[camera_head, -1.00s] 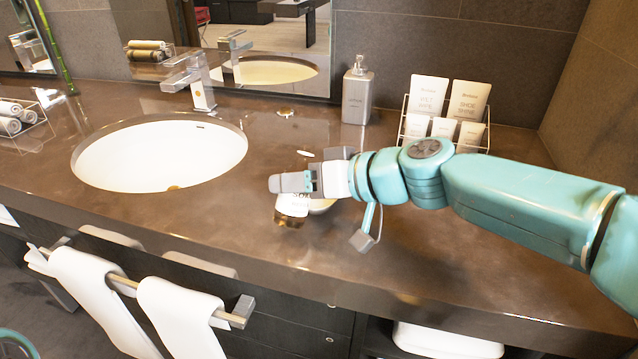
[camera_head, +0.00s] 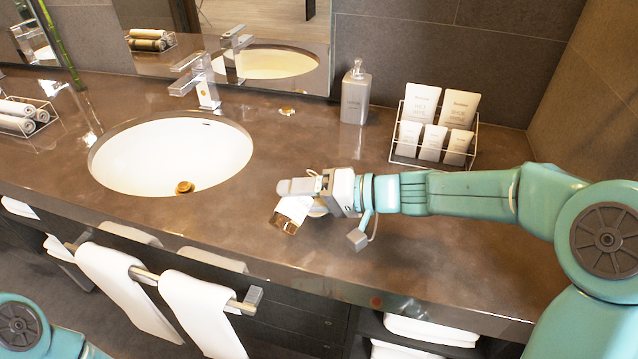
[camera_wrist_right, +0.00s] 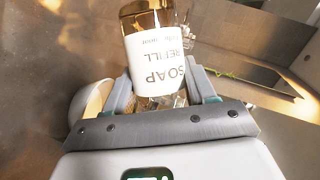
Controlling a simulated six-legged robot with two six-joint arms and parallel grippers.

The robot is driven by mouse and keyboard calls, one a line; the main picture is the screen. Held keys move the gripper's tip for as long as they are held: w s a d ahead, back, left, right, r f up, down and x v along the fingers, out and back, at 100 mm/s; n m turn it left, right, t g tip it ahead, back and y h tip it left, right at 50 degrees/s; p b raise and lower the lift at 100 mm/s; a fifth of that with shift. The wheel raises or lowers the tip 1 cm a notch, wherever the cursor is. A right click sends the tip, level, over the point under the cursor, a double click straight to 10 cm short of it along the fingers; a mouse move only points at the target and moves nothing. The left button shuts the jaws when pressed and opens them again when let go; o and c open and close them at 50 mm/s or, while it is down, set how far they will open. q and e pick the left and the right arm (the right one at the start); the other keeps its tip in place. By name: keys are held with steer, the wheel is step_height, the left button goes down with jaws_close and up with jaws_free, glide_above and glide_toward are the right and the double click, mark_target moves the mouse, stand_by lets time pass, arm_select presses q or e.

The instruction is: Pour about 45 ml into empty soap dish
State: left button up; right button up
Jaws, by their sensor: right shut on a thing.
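My right gripper (camera_head: 300,187) is shut on a clear bottle (camera_head: 292,212) with a white label and amber liquid. The bottle is tilted above the counter, its amber end toward the lower left. In the right wrist view the label of the bottle (camera_wrist_right: 165,50) reads "SOAP REFILL", upside down, between the fingers (camera_wrist_right: 160,92). The bottle's mouth, any stream and the dish's inside cannot be made out. My left gripper is out of view.
A white sink (camera_head: 170,150) with a metal faucet (camera_head: 205,85) lies to the left. A grey dispenser (camera_head: 355,92) and a wire rack of tubes (camera_head: 432,160) stand at the back. White towels (camera_head: 195,310) hang in front.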

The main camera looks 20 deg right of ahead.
steer(key=shift+s+r+m+p, duration=0.1)
steer(key=shift+r+m+p, duration=0.3)
steer(key=shift+r+p, duration=0.45)
steer(key=shift+f+y+b, duration=0.3)
steer(key=shift+f, duration=0.25)
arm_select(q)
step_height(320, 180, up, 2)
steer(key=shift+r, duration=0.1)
arm_select(e)
steer(key=shift+r+m, duration=0.1)
steer(key=shift+m, duration=0.2)
steer(key=shift+r+y, duration=0.15)
steer(key=shift+y, duration=0.15)
steer(key=shift+m, duration=0.4)
steer(key=shift+f+m+y+b, duration=0.4)
steer(key=shift+f+m+b, duration=0.3)
steer(key=shift+b, duration=0.45)
steer(key=shift+r, duration=0.25)
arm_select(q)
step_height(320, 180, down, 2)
arm_select(e)
steer(key=shift+r, duration=0.1)
steer(key=shift+d+r+m+y, duration=0.1)
steer(key=shift+r+m+y, duration=0.2)
steer(key=shift+m, duration=0.4)
